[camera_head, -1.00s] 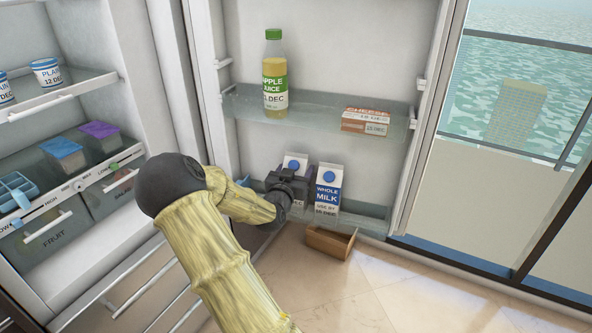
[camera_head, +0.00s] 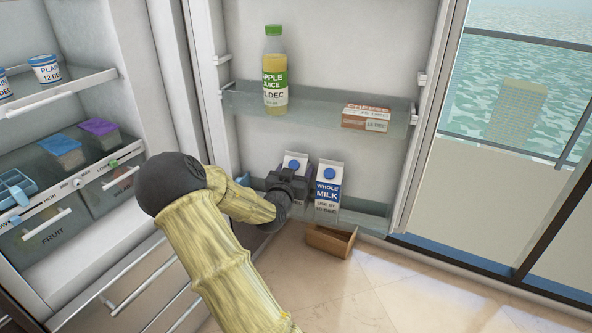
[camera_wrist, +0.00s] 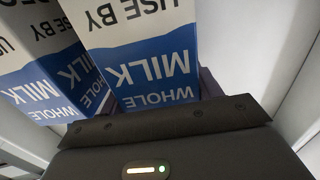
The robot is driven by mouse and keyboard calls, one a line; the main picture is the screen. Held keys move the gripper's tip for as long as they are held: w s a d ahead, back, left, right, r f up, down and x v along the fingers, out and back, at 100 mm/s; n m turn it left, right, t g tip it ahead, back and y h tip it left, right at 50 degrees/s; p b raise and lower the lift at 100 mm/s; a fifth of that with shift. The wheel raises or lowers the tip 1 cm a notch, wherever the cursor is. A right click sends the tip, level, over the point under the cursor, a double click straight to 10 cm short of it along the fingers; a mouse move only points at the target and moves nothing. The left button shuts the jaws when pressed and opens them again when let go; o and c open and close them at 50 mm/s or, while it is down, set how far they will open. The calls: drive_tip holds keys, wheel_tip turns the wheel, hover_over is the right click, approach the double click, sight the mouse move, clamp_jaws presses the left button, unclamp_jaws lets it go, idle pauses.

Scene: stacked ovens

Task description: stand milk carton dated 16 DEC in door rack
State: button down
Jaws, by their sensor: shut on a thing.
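Two blue-and-white whole milk cartons stand upright side by side in the lower door rack (camera_head: 368,220) in the head view. My gripper (camera_head: 298,180) is shut on the left carton (camera_head: 295,160), hiding most of its front and its base. The right carton (camera_head: 328,186) stands just beside it; its use-by line is too small to read surely. In the wrist view the held carton (camera_wrist: 150,60) appears upside down in front of my gripper, its date cut off by the top edge. The other carton (camera_wrist: 35,85) shows partly at the left.
An apple juice bottle (camera_head: 275,72) and a cheese box (camera_head: 366,117) stand on the upper door shelf (camera_head: 320,106). An open brown box (camera_head: 330,241) lies on the floor below the rack. Fridge shelves and drawers (camera_head: 45,232) are at left. The rack's right part is clear.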

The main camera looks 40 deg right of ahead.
drive_tip(key=shift+f, duration=0.15)
drive_tip(key=shift+c, duration=1.6)
unclamp_jaws()
drive_tip(key=shift+o, duration=0.4)
drive_tip(key=shift+f, duration=0.15)
drive_tip(key=v, duration=1.7)
drive_tip(key=shift+a, duration=0.25)
